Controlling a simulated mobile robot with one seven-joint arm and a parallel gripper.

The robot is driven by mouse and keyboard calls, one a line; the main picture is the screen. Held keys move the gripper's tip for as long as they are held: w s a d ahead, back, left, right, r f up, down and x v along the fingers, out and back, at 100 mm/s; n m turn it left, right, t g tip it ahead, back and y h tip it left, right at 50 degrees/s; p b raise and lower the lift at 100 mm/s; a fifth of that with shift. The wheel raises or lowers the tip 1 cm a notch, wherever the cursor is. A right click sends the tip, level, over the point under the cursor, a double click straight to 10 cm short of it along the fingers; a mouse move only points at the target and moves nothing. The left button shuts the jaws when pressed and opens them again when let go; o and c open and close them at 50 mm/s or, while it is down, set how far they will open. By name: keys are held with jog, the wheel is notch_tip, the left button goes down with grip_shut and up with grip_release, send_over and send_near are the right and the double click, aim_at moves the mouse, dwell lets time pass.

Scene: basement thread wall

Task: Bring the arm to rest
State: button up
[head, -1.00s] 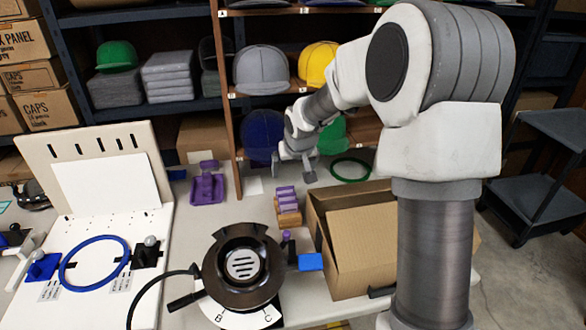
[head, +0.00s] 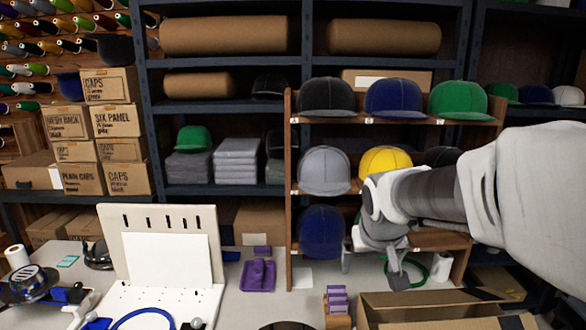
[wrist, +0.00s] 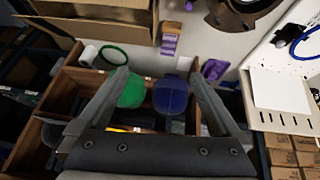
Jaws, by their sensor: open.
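My gripper (head: 374,268) is open and empty, fingers pointing down, in front of the lower row of the wooden cap rack (head: 290,190). It hangs between a dark blue cap (head: 322,228) and a green hoop (head: 408,272); my arm reaches in from the right edge. In the wrist view my gripper (wrist: 158,75) has its fingers wide apart with nothing between the tips. There, a green cap (wrist: 131,91) and the blue cap (wrist: 171,94) show beyond the fingers. My forearm hides part of the rack.
An open cardboard box (head: 440,311) stands below my arm at the table's front right. A purple stand (head: 258,274) and small purple blocks (head: 337,300) are on the table. A white slotted board (head: 160,250) stands left. Stacked carton boxes (head: 105,120) fill the left shelves.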

jog(key=s+r+p, duration=0.2)
jog(key=s+r, duration=0.1)
jog(key=s, duration=0.7)
jog(key=s+r+y+p, duration=0.1)
jog(key=s+r, duration=0.3)
jog(key=s, duration=0.6)
jog(key=shift+s+a+p, duration=0.2)
jog(key=shift+a+p, duration=0.15)
jog(key=shift+p, duration=0.3)
